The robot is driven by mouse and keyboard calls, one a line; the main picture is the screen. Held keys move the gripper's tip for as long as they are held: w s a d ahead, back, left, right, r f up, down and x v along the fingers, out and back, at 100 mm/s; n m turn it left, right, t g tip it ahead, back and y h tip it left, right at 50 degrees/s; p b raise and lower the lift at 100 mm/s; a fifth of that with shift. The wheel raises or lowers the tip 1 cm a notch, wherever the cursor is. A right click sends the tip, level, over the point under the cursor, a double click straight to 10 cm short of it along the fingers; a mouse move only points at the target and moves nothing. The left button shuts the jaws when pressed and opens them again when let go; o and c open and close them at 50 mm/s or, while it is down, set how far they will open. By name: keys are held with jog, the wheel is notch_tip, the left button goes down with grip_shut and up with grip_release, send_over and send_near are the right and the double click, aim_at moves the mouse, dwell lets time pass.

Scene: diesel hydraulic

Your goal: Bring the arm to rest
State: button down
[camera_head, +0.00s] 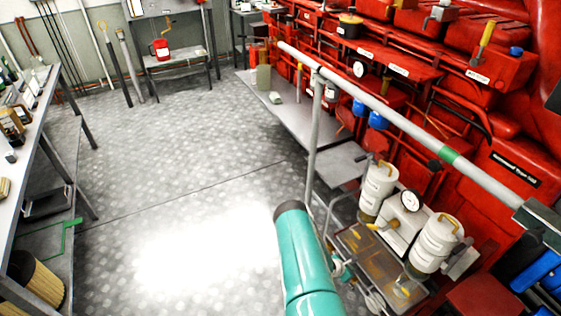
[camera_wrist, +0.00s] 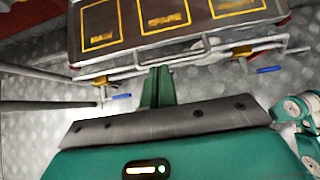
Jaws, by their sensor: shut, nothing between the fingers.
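My gripper (camera_wrist: 157,88) shows in the wrist view as two green fingers pressed together, with nothing between them. Its dark plate and green housing fill the bottom of that view. The fingers point toward a dark panel (camera_wrist: 125,48) with yellow-framed labels, one reading "SPARE". A thin rail runs along the panel's lower edge, and the fingertips appear close to it; I cannot tell whether they touch. In the head view my teal arm reaches up from the bottom centre, and my gripper is not visible there.
Blue-handled valves (camera_wrist: 120,97) sit beside the fingers. In the head view, the red engine (camera_head: 430,75) with a grey handrail (camera_head: 390,115) and white filter canisters (camera_head: 378,190) stand right. A workbench (camera_head: 38,120) stands left. The patterned floor (camera_head: 180,170) between is clear.

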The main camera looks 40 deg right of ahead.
jog(key=w+r+m+h, duration=0.1)
jog(key=w+r+m, duration=0.2)
jog(key=w+r, duration=0.6)
jog(key=w+r+m, duration=0.3)
jog(key=w+r, duration=0.3)
jog(key=r, duration=0.8)
jog(key=w+a+r+m+t+y, duration=0.15)
jog(key=a+r, duration=0.35)
jog(key=r, duration=0.5)
jog(key=w+a+r+m, duration=0.25)
jog(key=a+r, duration=0.35)
jog(key=r, duration=0.4)
jog(key=w+a+r+m, duration=0.1)
jog(key=a+r+m, duration=0.3)
jog(key=r, duration=0.6)
jog(key=s+a+r+m+t+y, duration=0.1)
jog(key=s+a+r+t+y, duration=0.1)
jog(key=s+a+r, duration=0.6)
jog(key=s+a+r+m+t+y, duration=0.1)
jog(key=a+r+y, duration=0.2)
jog(key=a+r, duration=0.65)
jog(key=s+a+t+y, duration=0.2)
jog(key=s+a, duration=0.7)
jog(key=a, duration=0.5)
jog(key=shift+s+a+r+y, duration=0.25)
jog(key=shift+s+r+y, duration=0.1)
jog(key=shift+y, duration=0.3)
